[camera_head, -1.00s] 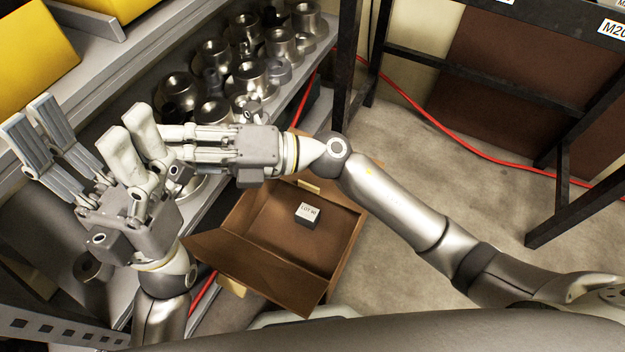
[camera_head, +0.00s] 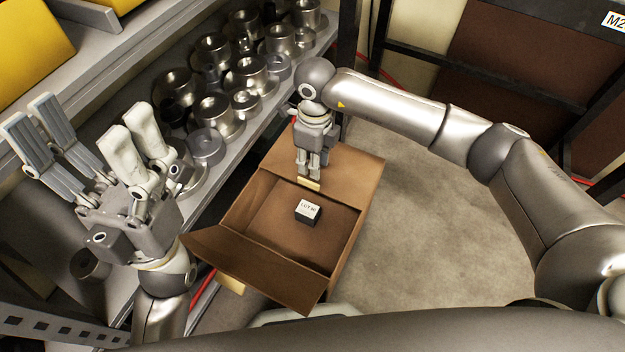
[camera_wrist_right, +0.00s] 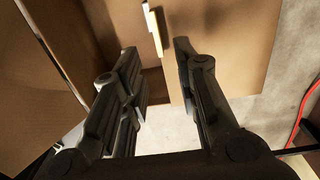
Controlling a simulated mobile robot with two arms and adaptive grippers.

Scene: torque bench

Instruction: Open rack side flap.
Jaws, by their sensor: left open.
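An open brown cardboard box (camera_head: 345,262) stands on the floor beside the shelf. One flap (camera_head: 255,262) folds out at its near left side. A brown panel (camera_head: 350,171) covers part of its far end, with a small pale tab (camera_head: 308,184) at its edge. My right gripper (camera_head: 308,178) points down over this tab; contact cannot be told from the head view. In the right wrist view the gripper (camera_wrist_right: 157,55) is open, with the pale tab (camera_wrist_right: 153,30) ahead, between the finger lines. My left gripper (camera_head: 82,128) is open and empty, raised in front of the shelf.
The shelf (camera_head: 262,128) at left holds several metal parts, with yellow bins (camera_head: 30,45) above. A black frame (camera_head: 450,70) stands at back right. The floor (camera_head: 430,230) right of the box is clear.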

